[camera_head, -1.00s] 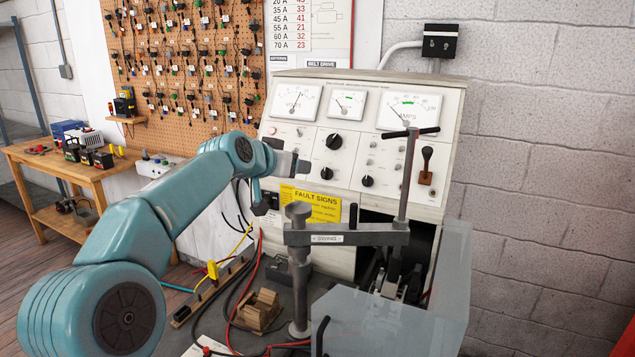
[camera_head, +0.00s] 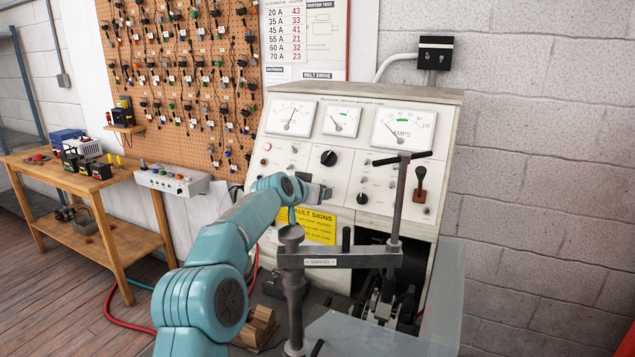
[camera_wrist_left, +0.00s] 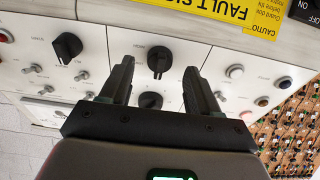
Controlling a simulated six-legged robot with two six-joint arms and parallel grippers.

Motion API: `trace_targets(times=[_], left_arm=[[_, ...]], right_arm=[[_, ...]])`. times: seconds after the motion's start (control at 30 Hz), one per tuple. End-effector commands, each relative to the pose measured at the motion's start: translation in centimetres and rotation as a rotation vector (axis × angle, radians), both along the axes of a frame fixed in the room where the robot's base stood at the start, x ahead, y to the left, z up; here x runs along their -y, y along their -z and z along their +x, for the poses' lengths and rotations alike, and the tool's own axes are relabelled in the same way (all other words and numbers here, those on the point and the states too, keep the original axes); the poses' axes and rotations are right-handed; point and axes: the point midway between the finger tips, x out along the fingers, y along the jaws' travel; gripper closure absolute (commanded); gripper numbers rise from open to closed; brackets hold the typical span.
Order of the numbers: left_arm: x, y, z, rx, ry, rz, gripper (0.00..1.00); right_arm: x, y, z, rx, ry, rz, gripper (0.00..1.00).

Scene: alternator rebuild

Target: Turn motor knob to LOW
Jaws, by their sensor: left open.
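The grey-white test panel (camera_head: 289,158) carries black knobs below its meters. Another knob (camera_wrist_left: 150,100) shows nearer the gripper base, and a third (camera_wrist_left: 67,47) lies to the left. The labels are too small to read surely. My right gripper is not in view.
A grey clamp with a crossbar (camera_head: 340,257) and T-handle post (camera_head: 399,200) stands before the panel, close to my left arm. A yellow fault sign (camera_head: 318,228) sits below. A wooden bench (camera_head: 115,190) is at left.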

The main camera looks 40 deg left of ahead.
Motion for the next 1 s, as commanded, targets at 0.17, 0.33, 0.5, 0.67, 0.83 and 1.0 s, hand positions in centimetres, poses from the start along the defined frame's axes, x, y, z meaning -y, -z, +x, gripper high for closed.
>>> trace_targets(times=[0.17,0.33,0.5,0.67,0.83,1.0], left_arm=[[-0.6,0.4,1.6,0.000,0.000,0.000,0.38],[-0.7,0.8,2.0,0.001,0.000,0.000,0.38],[-0.7,0.8,2.0,0.001,0.000,0.000,0.38],[-0.7,0.8,2.0,0.001,0.000,0.000,0.81],[-0.7,0.8,2.0,0.001,0.000,0.000,0.94],[-0.7,0.7,2.0,-0.003,0.008,0.015,0.94]], right_arm=[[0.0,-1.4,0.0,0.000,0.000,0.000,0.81],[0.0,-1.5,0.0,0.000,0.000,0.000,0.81],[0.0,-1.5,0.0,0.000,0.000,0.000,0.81],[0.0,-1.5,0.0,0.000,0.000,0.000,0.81],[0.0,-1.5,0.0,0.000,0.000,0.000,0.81],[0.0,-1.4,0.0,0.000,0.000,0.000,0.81]])
